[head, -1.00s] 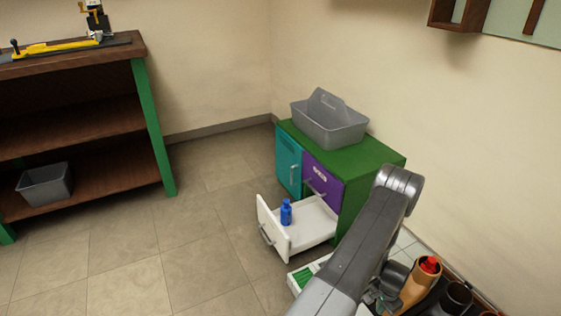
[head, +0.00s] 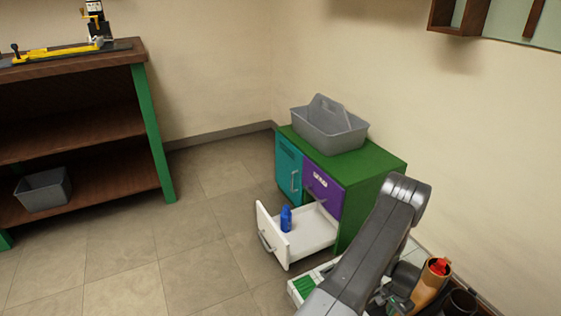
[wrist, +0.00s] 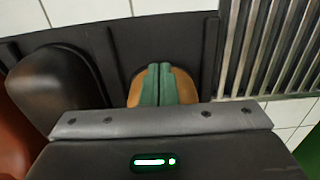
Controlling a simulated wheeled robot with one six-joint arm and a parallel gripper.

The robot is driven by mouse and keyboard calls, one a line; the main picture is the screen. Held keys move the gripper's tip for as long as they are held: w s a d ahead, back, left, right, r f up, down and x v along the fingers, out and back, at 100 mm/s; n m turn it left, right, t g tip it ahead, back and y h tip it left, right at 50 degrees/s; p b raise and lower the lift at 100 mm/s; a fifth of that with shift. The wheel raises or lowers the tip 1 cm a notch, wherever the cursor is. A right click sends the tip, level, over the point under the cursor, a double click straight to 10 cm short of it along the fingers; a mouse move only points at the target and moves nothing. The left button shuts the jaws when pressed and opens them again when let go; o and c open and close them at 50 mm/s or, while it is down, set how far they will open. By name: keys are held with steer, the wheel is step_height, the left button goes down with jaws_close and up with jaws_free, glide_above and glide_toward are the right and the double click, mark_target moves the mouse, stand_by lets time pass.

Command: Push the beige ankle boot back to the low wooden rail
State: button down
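The beige ankle boot (head: 427,290) stands at the lower right of the head view, with something red in its opening. In the wrist view its rounded tan end (wrist: 186,88) shows on both sides of my fingers. My gripper (head: 397,296) is beside the boot on its left in the head view. In the wrist view my gripper's green fingers (wrist: 158,76) are pressed together with nothing between them, right over the boot; contact is hard to tell. A strip of the low wooden rail (head: 485,301) shows behind the footwear, mostly hidden.
A dark boot (head: 459,304) stands right of the beige one; a dark shoe (wrist: 62,82) is close left in the wrist view. A metal grille (wrist: 262,45) lies right. An open white drawer (head: 303,240) with a blue bottle (head: 286,218) juts from the green cabinet (head: 370,172).

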steer(key=shift+w+d, duration=0.55)
steer(key=shift+d, duration=0.45)
steer(key=shift+w+d, duration=0.5)
steer(key=shift+d, duration=0.5)
steer(key=shift+w+d, duration=0.55)
steer(key=shift+d, duration=0.45)
steer(key=shift+s+a+r+p, duration=0.35)
steer(key=shift+a+p, duration=0.05)
steer(key=shift+a, duration=0.2)
steer(key=shift+s+a+r+p, duration=0.3)
steer(key=shift+a+r+p, duration=0.1)
steer(key=shift+a, duration=0.25)
steer(key=shift+s+a+r+p, duration=0.35)
steer(key=shift+a+p, duration=0.05)
steer(key=shift+a, duration=0.2)
step_height(320, 180, up, 10)
steer(key=a+p, duration=0.1)
steer(key=p, duration=0.4)
steer(key=shift+s+a, duration=0.4)
steer(key=shift+s, duration=0.05)
steer(key=shift+f, duration=0.15)
steer(key=f+b, duration=0.1)
steer(key=f, duration=0.2)
steer(key=d+f+b, duration=0.1)
steer(key=f+b, duration=0.1)
steer(key=f, duration=0.1)
steer(key=w+f+b, duration=0.1)
steer(key=f+b, duration=0.1)
steer(key=f, duration=0.2)
steer(key=shift+d, duration=0.4)
